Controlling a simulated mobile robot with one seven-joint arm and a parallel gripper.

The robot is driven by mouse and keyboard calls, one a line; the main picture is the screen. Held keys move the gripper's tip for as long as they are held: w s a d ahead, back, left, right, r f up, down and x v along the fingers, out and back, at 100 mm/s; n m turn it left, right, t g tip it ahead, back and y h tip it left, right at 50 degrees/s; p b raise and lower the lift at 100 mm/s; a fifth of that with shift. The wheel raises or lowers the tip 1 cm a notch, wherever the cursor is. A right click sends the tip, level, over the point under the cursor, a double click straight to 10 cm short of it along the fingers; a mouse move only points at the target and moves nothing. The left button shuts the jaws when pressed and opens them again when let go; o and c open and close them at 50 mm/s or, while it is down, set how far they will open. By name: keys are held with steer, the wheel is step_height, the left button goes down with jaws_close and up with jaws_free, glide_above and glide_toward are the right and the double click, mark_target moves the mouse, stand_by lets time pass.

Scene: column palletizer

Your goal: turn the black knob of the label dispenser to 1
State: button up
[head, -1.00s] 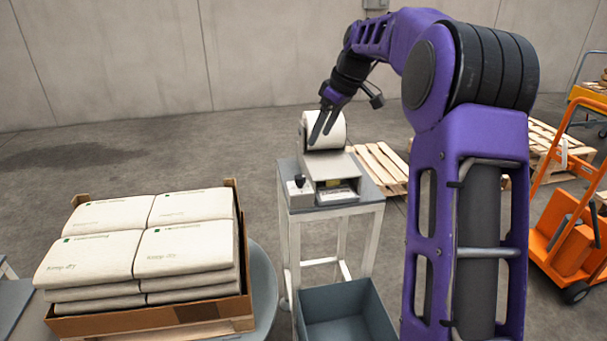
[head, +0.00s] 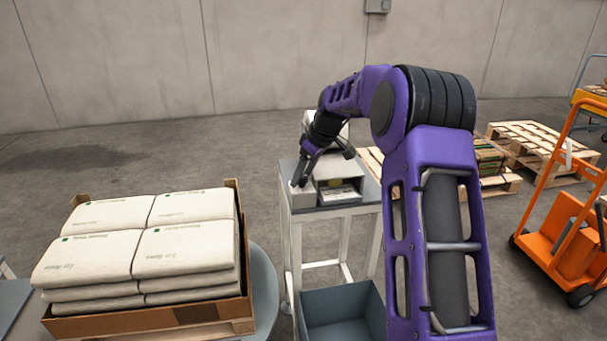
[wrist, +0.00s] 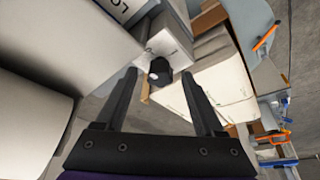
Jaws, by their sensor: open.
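The label dispenser (head: 342,180) is a light grey box on a small table, with a white label roll (wrist: 32,115) that fills the left of the wrist view. The black knob (wrist: 160,70) sits on a small grey block (wrist: 160,40) at the dispenser's side. My gripper (head: 299,183) is open and stands over that block. In the wrist view its open fingers (wrist: 163,75) show with the knob between and just beyond their tips, with no clear contact. In the head view the fingers hide the knob. I cannot read the knob's setting.
A carton of stacked white sacks (head: 139,318) stands left of the dispenser table (head: 345,210). A grey bin (head: 345,328) is below in front. Wooden pallets (head: 525,135) and an orange pallet truck (head: 565,230) stand at the right.

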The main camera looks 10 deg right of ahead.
jaws_close()
stand_by(0.3)
steer(key=shift+a+m, duration=0.1)
steer(key=shift+m, duration=0.3)
steer(key=m+t+h, duration=0.1)
steer(key=m, duration=0.2)
steer(key=shift+s+a+r+m, duration=0.1)
steer(key=shift+m, duration=0.2)
steer(key=m+h+p, duration=0.1)
steer(key=m+h, duration=0.1)
steer(key=m, duration=0.2)
steer(key=shift+a+m+p, duration=0.15)
steer(key=shift+m+p, duration=0.15)
steer(key=m+h+p, duration=0.1)
steer(key=m+h, duration=0.1)
steer(key=m, duration=0.2)
steer(key=shift+a+p, duration=0.1)
steer(key=shift+p, duration=0.25)
steer(key=shift+m+g+h+p, duration=0.4)
steer(key=shift+m+h+p, duration=0.35)
steer(key=shift+m, duration=1.65)
